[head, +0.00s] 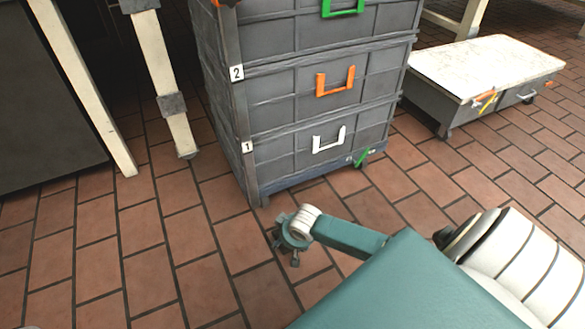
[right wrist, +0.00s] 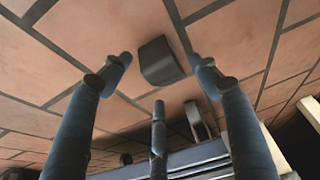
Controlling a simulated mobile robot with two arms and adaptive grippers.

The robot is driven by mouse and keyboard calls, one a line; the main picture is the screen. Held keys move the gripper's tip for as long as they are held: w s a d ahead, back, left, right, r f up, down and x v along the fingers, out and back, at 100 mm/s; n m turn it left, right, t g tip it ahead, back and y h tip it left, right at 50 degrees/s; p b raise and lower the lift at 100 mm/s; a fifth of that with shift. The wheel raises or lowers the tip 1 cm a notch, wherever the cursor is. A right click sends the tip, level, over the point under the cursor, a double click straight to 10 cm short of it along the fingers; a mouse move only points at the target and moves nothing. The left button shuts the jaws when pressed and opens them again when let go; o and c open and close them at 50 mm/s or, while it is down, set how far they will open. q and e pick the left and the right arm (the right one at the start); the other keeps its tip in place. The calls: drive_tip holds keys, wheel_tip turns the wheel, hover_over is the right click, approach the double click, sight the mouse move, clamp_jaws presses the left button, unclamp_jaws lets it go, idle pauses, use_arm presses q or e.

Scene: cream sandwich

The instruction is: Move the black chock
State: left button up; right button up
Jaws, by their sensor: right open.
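The black chock (right wrist: 158,62) shows in the right wrist view as a small dark wedge-like block on the tiled floor. It lies between the spread fingers of my right gripper (right wrist: 160,68), which is open and holds nothing. I cannot tell how far above the chock the fingertips are. In the head view my right gripper (head: 293,230) is low over the floor, just in front of the stacked drawers' near corner. I cannot make out the chock in the head view. My left gripper is not in view.
A tall grey drawer stack (head: 300,105) with labels and coloured handles stands close behind the right gripper. A low white-topped cart (head: 488,68) is at the right. A pale table leg (head: 160,75) stands at the left. The tiled floor (head: 150,240) at the front left is clear.

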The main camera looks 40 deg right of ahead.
drive_tip(key=d+v, duration=0.1)
drive_tip(key=v, duration=0.9)
drive_tip(key=shift+a+r, duration=0.2)
drive_tip(key=shift+a, duration=0.25)
